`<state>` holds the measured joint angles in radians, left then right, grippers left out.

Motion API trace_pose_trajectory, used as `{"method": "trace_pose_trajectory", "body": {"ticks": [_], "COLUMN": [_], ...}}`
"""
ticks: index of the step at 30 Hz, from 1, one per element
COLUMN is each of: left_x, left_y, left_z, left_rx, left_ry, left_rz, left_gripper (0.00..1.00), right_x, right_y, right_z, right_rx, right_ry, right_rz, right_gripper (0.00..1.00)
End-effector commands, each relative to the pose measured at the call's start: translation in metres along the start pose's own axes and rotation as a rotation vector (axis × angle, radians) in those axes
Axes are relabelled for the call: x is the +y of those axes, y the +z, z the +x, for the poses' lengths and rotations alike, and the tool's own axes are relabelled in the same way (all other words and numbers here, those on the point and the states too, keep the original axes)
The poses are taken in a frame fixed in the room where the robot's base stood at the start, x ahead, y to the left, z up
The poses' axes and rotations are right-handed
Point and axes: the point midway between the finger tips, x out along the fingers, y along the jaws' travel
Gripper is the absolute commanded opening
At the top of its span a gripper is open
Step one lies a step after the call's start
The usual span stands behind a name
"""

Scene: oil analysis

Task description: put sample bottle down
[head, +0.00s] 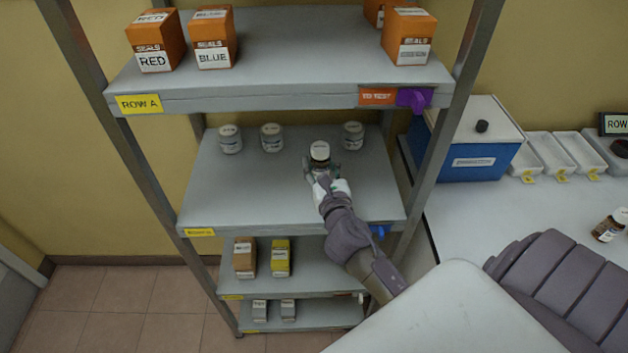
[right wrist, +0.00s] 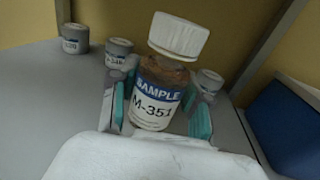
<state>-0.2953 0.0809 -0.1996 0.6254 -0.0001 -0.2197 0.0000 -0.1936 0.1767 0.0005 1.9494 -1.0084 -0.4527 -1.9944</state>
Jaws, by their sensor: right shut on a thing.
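The sample bottle (head: 320,152) is brown with a white cap and is at the middle shelf (head: 240,180) of the rack. In the right wrist view the bottle (right wrist: 160,92) shows a blue and white label reading SAMPLE M-351. My right gripper (head: 321,172) is shut on it, with teal-padded fingers (right wrist: 158,112) on either side of its body. The bottle's base is hidden by the gripper, so I cannot tell whether it touches the shelf. My left gripper is not in view.
Several white-lidded grey jars (head: 271,138) stand along the shelf's back, one (head: 353,136) just right of the bottle. The shelf's left front is bare. The upper shelf (head: 290,65) hangs above. A blue box (head: 478,140) and another brown bottle (head: 610,225) are on the right-hand counter.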

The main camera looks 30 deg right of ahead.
Motion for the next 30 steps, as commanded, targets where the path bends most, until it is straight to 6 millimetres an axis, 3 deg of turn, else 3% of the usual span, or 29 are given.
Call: {"method": "trace_pose_trajectory", "body": {"ticks": [5,12,25,26,30], "left_x": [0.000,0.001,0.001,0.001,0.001], "left_y": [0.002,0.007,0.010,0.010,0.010], "left_z": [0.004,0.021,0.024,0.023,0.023], "left_rx": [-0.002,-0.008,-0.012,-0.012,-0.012], "left_ry": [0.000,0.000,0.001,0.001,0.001], "left_rz": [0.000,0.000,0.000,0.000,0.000], "left_gripper": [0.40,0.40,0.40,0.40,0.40], "right_x": [0.012,0.013,0.012,0.012,0.012], "right_y": [-0.009,-0.045,-0.051,-0.050,-0.050], "right_z": [-0.003,-0.003,-0.003,-0.003,-0.003], "right_rx": [-0.001,0.000,-0.002,-0.001,-0.001], "right_ry": [-0.001,-0.002,0.000,0.000,0.000], "right_rz": [0.001,0.001,-0.001,0.000,0.000], "right_gripper": [0.03,0.03,0.03,0.52,0.72]}}
